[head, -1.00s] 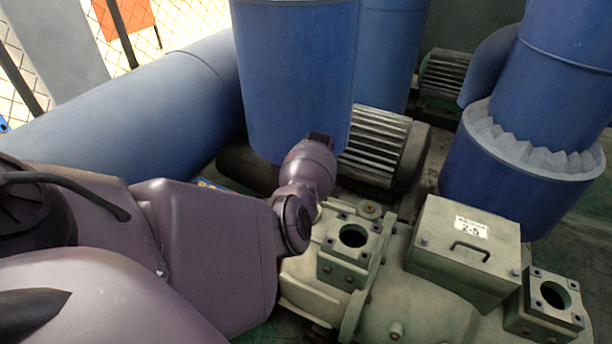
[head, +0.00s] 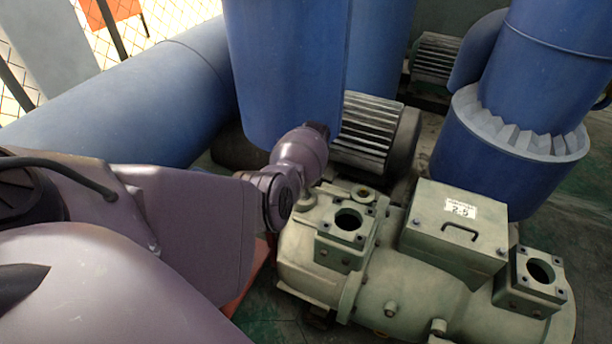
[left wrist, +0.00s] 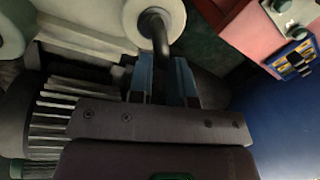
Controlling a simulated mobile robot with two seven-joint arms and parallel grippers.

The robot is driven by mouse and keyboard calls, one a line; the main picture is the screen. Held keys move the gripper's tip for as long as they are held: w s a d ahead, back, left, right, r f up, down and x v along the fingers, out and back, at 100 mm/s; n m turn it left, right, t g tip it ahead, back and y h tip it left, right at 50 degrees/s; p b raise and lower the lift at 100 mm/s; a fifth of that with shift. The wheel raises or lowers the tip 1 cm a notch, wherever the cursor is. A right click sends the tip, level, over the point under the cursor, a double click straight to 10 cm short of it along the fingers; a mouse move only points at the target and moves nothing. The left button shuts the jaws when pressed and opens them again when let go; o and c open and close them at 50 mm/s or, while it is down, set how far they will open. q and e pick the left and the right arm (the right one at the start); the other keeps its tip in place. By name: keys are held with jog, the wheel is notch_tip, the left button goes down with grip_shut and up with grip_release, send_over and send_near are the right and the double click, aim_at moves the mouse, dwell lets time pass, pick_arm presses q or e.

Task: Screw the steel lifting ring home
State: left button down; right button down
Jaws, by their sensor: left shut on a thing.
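In the left wrist view the fingers of my left gripper (left wrist: 162,80) are closed around the lower part of a dark, curved metal bar, which looks like the steel lifting ring (left wrist: 158,32). Its upper end meets a pale round boss (left wrist: 172,14); how deep its thread sits is hidden. In the head view my left arm reaches over the left end of the pale green compressor (head: 385,265). The wrist hides the fingers there, and the ring cannot be made out clearly. My right gripper is in neither current view.
A finned motor (head: 365,135) and a large blue vertical tank (head: 285,70) stand close behind my wrist. Flanged ports (head: 345,240) and a labelled box (head: 455,235) rise from the compressor. In the wrist view a red surface (left wrist: 250,35) with a blue-yellow part is at upper right.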

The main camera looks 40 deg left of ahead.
aim_at(309, 192)
pick_arm(q)
jog(key=shift+s+a+f, duration=0.1)
jog(key=shift+s+a, duration=0.15)
jog(key=shift+a, duration=0.1)
jog(key=c, duration=1.2)
grip_release()
jog(key=shift+o, duration=0.3)
pick_arm(e)
jog(key=shift+w+a+r, duration=0.15)
jog(key=shift+w+a, duration=0.05)
jog(key=shift+w, duration=0.15)
pick_arm(q)
jog(key=shift+d, duration=0.15)
